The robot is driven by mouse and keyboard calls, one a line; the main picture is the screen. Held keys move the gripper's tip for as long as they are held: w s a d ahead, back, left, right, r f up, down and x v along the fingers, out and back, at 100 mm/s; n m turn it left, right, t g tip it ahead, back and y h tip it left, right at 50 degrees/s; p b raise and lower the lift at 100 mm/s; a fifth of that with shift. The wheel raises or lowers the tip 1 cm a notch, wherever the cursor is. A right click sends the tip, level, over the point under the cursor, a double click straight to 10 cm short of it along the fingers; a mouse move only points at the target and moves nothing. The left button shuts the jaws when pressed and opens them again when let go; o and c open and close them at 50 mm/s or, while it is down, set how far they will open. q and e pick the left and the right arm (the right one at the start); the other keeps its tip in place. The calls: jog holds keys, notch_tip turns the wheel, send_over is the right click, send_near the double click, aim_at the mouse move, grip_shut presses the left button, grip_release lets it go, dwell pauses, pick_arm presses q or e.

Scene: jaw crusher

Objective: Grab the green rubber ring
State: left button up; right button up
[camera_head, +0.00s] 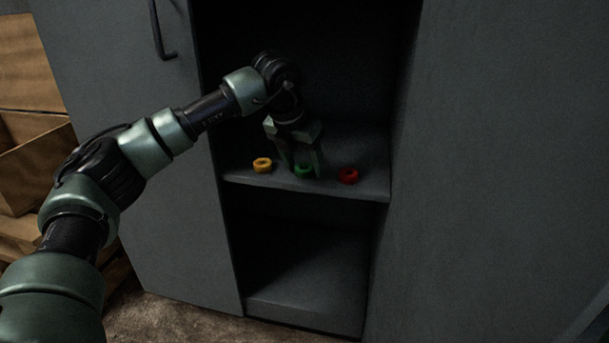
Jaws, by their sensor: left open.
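The green rubber ring (303,171) lies on the cabinet shelf (365,187), near its front edge, between a yellow ring (262,165) on the left and a red ring (348,175) on the right. My left gripper (303,169) reaches down into the cabinet. It is open, with its fingers on either side of the green ring. I cannot tell whether the fingers touch it. The fingers look close to the shelf surface. My right gripper is not in view.
The grey cabinet has a left door (150,150) with a dark handle (160,32) and a wide grey panel (500,150) on the right. The lower compartment (305,265) looks empty. Cardboard boxes (30,165) stand at the far left.

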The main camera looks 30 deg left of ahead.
pick_arm(q)
grip_shut()
